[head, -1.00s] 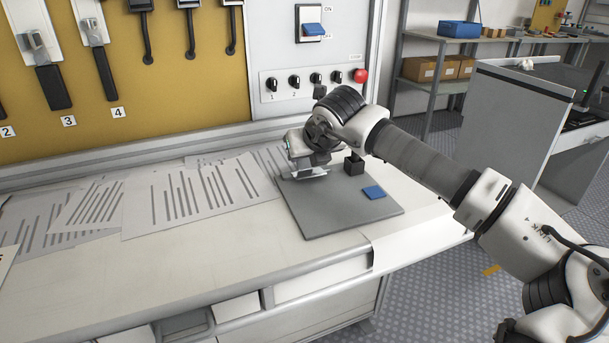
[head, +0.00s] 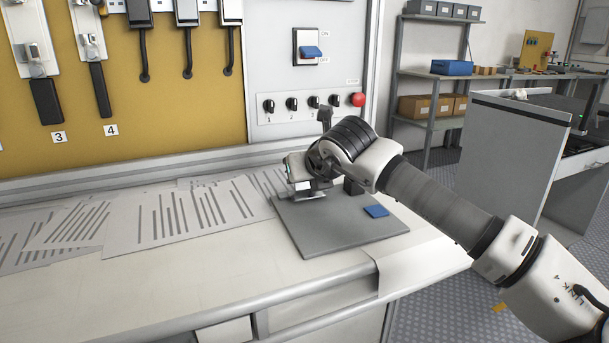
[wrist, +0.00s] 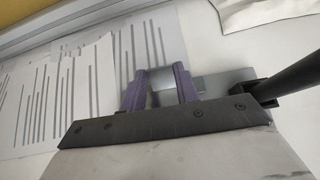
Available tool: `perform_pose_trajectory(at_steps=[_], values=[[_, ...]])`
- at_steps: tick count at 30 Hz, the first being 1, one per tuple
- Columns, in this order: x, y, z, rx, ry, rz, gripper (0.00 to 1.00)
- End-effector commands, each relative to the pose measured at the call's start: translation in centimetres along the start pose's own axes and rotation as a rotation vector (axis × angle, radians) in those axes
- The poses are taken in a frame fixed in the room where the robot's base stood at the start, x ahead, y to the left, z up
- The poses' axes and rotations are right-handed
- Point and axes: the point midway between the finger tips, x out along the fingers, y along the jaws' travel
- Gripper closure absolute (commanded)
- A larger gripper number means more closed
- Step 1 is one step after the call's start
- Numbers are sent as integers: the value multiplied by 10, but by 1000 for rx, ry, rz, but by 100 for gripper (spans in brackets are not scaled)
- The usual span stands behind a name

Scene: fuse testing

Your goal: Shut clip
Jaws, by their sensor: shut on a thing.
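My gripper (head: 311,190) is low over the far left part of a grey board (head: 335,233) on the bench. In the wrist view its two purple fingers (wrist: 160,88) are shut on a grey metal piece, which seems to be the clip (wrist: 215,82). More of this piece shows to the right of the fingers. My wrist hides most of the clip in the head view, so I cannot tell how far it is closed. A black block (head: 353,186) stands on the board just right of my gripper.
A flat blue piece (head: 376,211) lies on the board's right side. Printed sheets (head: 180,213) cover the bench to the left. A panel with knobs, a red button (head: 357,100) and a blue switch (head: 309,52) rises behind. The bench front is clear.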

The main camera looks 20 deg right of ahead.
Motion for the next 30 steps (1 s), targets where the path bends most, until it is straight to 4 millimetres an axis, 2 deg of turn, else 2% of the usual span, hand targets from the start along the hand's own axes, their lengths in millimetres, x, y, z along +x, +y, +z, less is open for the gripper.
perform_pose_trajectory(at_steps=[2,3,7,15,19,23,30], values=[[0,0,1,0,-2,0,92],[0,0,1,0,-2,0,65],[0,0,0,0,-1,0,48],[0,0,0,0,0,0,47],[-8,-1,0,0,-1,-1,47],[-29,-1,0,0,-1,-2,47],[-85,-1,1,0,-1,-3,47]])
